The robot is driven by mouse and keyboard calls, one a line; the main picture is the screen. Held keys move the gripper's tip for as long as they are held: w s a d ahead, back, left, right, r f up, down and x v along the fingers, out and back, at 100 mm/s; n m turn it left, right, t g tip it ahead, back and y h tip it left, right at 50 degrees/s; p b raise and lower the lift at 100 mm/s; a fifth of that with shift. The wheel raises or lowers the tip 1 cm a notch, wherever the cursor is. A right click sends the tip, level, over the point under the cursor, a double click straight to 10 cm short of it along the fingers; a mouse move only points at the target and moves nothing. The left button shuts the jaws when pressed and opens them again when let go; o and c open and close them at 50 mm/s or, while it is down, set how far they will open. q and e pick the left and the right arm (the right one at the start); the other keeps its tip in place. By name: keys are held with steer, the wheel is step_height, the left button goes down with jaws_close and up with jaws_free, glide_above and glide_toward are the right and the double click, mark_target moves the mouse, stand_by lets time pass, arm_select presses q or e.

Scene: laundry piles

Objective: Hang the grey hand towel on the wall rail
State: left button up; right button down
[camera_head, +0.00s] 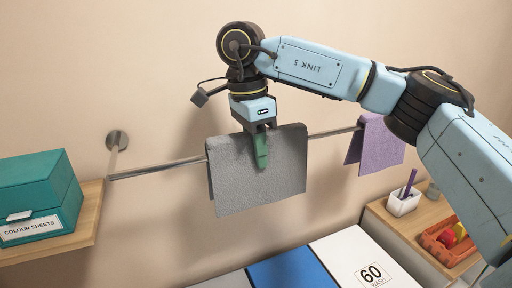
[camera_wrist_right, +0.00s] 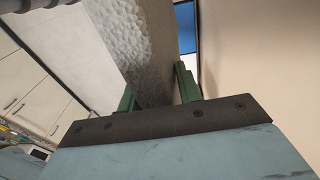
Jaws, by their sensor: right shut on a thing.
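The grey hand towel (camera_head: 285,170) hangs in front of the wall, across the middle of the wall rail (camera_head: 160,171). It hides the rail behind it, and its top edge is slightly above the rail's line. I cannot tell whether it rests on the rail. My right gripper (camera_head: 260,158) points down and is shut on the towel's upper part, with one green finger on the near face. In the right wrist view the towel (camera_wrist_right: 145,45) runs between the two green fingers (camera_wrist_right: 158,90). My left gripper is not in view.
A purple cloth (camera_head: 378,142) hangs at the rail's right end. A teal box (camera_head: 38,190) stands on a wooden shelf (camera_head: 85,225) at left. At right, a white pen cup (camera_head: 402,203) and an orange tray (camera_head: 437,243) stand on another shelf. Coloured bin lids (camera_head: 295,272) are below.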

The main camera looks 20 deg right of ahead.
steer(key=c, duration=0.9)
jaws_free()
steer(key=r+p, duration=0.1)
steer(key=r, duration=0.3)
steer(key=a+r+p, duration=0.1)
steer(key=r, duration=0.4)
steer(key=w+r+p, duration=0.1)
steer(key=r, duration=0.3)
steer(key=shift+a+r, duration=0.15)
